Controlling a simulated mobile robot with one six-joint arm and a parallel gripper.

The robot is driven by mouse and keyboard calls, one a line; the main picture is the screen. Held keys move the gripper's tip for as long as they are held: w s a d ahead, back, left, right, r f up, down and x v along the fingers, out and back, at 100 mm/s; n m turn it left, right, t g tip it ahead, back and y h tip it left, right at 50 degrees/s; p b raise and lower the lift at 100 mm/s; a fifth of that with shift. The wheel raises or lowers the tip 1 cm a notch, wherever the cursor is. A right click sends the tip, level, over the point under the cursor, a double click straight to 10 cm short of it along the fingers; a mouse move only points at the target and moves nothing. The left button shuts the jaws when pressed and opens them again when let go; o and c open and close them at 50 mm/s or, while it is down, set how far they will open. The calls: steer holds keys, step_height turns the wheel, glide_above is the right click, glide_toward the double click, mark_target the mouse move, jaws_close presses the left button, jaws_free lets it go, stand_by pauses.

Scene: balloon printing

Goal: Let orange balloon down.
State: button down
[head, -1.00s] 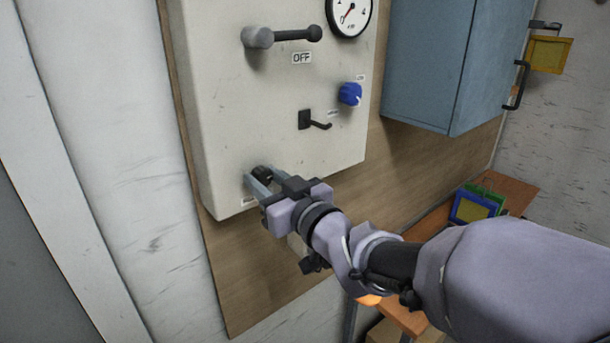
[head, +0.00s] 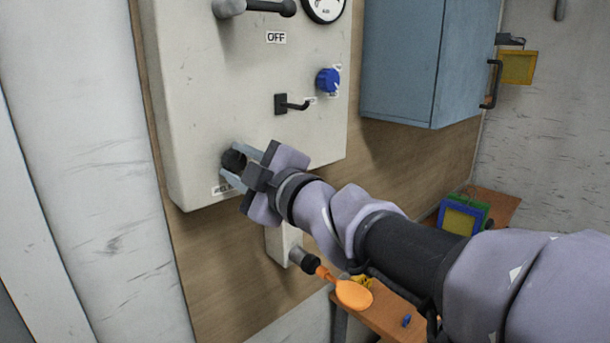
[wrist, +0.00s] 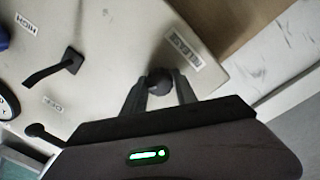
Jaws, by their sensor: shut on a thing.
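The orange balloon (head: 354,294) is small and hangs on a dark nozzle (head: 304,261) below the pale control panel (head: 200,95). My gripper (head: 236,166) is shut on a round black knob (head: 233,160) low on the panel, with a finger on each side of it. The black knob also shows between the fingers in the wrist view (wrist: 160,82). A partly readable label beside it (wrist: 184,48) appears to begin "RELEA". The balloon is not in the wrist view.
A blue cabinet (head: 415,60) juts out at the right.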

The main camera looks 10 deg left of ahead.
steer(key=n+b, duration=0.2)
steer(key=n, duration=0.2)
steer(key=shift+n, duration=0.4)
steer(key=shift+r+b, duration=0.1)
steer(key=shift+b, duration=0.2)
steer(key=c, duration=1)
jaws_free()
steer(key=shift+o, duration=0.2)
steer(key=p+v, duration=0.2)
steer(key=v, duration=1.5)
steer(key=shift+d, duration=0.25)
